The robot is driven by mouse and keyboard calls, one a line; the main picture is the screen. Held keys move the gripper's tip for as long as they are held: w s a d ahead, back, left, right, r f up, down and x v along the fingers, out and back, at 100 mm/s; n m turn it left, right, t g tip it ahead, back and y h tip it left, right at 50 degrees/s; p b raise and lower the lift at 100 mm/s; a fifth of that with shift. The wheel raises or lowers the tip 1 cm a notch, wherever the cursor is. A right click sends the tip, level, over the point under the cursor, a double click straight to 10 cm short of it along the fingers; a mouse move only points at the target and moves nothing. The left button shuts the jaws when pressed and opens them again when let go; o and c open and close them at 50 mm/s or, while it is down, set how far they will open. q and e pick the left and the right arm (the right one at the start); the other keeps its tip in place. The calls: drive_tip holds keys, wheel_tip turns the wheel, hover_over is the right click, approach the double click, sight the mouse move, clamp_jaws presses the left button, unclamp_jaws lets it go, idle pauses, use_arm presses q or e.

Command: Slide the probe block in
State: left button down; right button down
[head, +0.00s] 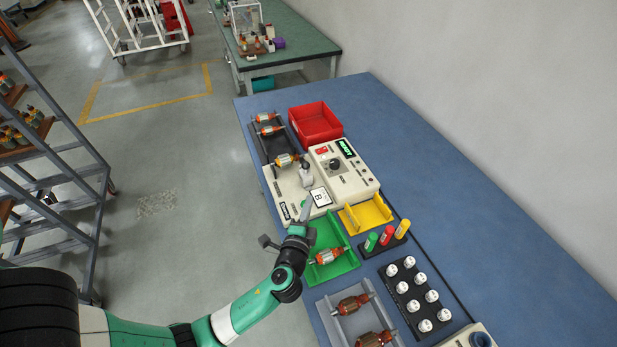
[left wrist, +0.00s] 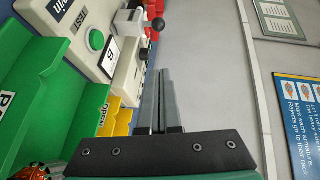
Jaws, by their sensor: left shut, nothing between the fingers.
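The cream tester (head: 343,170) stands on the blue bench. On its left base sits a grey probe block (head: 306,175) with a dark knob. In the left wrist view the probe block (left wrist: 130,24) and its black-knobbed lever (left wrist: 157,24) show at the top, beyond my fingertips. An armature (head: 287,160) lies at the far side of the base; whether it touches the block I cannot tell. My right gripper is not in view.
A green tray (head: 345,262) with an armature, a yellow tray (head: 368,215), coloured pegs (head: 387,236) and a black plate of white knobs (head: 409,288) stand nearer. A red bin (head: 315,122) and a dark armature tray (head: 256,140) stand beyond. The bench's right side is clear.

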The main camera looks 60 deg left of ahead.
sight(308, 174)
use_arm(q)
drive_tip(key=shift+w, duration=0.1)
drive_tip(key=x, duration=0.4)
drive_tip(key=s+a+b+x, duration=0.1)
drive_tip(key=x, duration=0.3)
drive_tip(key=b+x, duration=0.1)
drive_tip(key=x, duration=0.3)
drive_tip(key=shift+s+a+f, duration=0.2)
drive_tip(key=shift+s+a, duration=0.05)
drive_tip(key=shift+s, duration=0.15)
drive_tip(key=shift+a, duration=0.45)
